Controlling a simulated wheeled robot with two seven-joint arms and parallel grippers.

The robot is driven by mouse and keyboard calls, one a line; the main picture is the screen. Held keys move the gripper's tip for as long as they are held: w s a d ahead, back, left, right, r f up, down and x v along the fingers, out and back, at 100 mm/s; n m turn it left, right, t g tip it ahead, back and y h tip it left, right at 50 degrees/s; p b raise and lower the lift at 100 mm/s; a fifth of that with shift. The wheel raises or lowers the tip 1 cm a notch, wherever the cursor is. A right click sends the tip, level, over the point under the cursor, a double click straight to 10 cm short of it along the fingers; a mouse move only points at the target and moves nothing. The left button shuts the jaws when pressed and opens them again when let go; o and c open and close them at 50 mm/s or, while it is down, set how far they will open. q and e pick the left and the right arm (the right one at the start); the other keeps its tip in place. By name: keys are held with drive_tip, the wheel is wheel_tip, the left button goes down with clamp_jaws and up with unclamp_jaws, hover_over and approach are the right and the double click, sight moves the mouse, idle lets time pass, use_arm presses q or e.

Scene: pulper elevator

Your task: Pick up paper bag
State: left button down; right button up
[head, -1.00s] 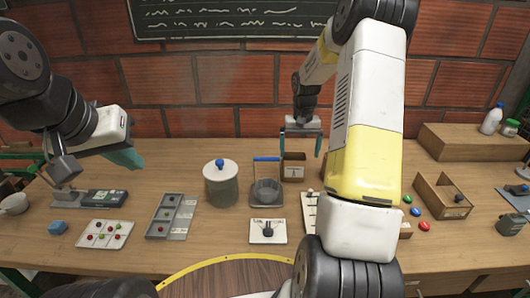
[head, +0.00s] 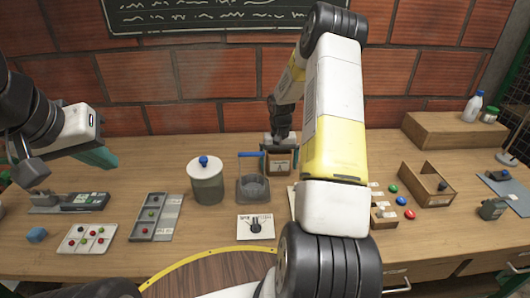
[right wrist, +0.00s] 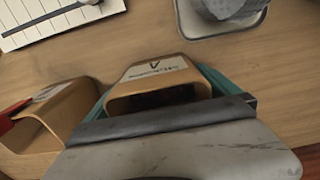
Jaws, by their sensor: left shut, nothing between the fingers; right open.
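The paper bag (head: 280,165) is a small brown open-topped bag with a pale label, upright at the back of the bench. In the right wrist view it (right wrist: 154,72) lies between the teal fingers of my right gripper (right wrist: 155,98). In the head view my right gripper (head: 279,151) is low over the bag with a finger on each side, open. Whether the fingers touch it I cannot tell. A second brown container (right wrist: 48,118) with a red part stands beside it. My left gripper (head: 97,157) is shut and empty above the bench's left side.
A blue-handled grey container (head: 253,186) and a blue-knobbed lidded jar (head: 207,182) stand left of the bag. A white card (head: 255,227) lies in front. A wooden box (head: 427,184) and coloured buttons are at the right. My right arm hides part of the bench.

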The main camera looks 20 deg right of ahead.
drive_tip(key=shift+f, duration=0.55)
drive_tip(key=c, duration=1.4)
drive_tip(key=shift+r, duration=0.1)
